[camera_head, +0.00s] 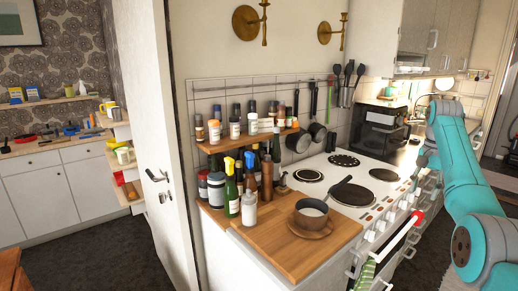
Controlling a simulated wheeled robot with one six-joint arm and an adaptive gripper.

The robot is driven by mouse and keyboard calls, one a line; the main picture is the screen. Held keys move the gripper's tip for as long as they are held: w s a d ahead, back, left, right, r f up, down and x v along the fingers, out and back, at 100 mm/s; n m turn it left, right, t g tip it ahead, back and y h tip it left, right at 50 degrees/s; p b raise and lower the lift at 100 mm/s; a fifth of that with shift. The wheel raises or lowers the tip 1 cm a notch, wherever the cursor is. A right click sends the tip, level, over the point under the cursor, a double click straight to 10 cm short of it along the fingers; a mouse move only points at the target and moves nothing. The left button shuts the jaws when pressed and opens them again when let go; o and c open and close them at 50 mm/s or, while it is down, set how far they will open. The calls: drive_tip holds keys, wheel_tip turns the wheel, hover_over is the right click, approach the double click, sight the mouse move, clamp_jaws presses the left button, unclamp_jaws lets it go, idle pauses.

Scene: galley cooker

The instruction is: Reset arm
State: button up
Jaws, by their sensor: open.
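My teal and grey arm (465,170) stands at the right of the head view, in front of the cooker's right side. It rises from the lower right corner to a rounded joint near the counter's back right. I cannot make out my gripper's fingers, which are hidden or out of view. I see nothing held. The white cooker (374,209) with dark round hotplates is left of my arm.
A red-and-white bar (402,233) runs along the cooker's front. A white door (153,130) stands further left. Dark floor (95,260) is open at lower left.

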drive_tip(key=a+f+n+t+h, duration=0.15)
drive_tip(key=a+f, duration=0.25)
drive_tip(key=f, duration=1.3)
drive_tip(key=a+f+n+t+y, duration=0.1)
drive_tip(key=a+f+t, duration=0.15)
drive_tip(key=f, duration=1.55)
drive_tip(key=s+a+f+n+t, duration=0.1)
drive_tip(key=s+a+f, duration=0.5)
drive_tip(key=s+f, duration=0.3)
drive_tip(key=s+a+f+n+t, duration=0.1)
drive_tip(key=s+a+f+t, duration=0.1)
drive_tip(key=s+a+f, duration=0.7)
drive_tip(key=s+a+n+t, duration=0.1)
drive_tip(key=s+a+t, duration=0.15)
drive_tip(key=s, duration=1.05)
drive_tip(key=s+a+n+t, duration=0.1)
drive_tip(key=s+a+n, duration=0.15)
drive_tip(key=s, duration=1.05)
drive_tip(key=s+a+r+n+t, duration=0.1)
drive_tip(key=s+a+r+t, duration=0.1)
drive_tip(key=s+r, duration=0.8)
drive_tip(key=s+a+r+n+t, duration=0.1)
drive_tip(key=s+r+t, duration=0.1)
drive_tip(key=s+r, duration=0.8)
wheel_tip(320, 180, up, 6)
drive_tip(key=shift+a+f, duration=0.15)
drive_tip(key=shift+a, duration=0.2)
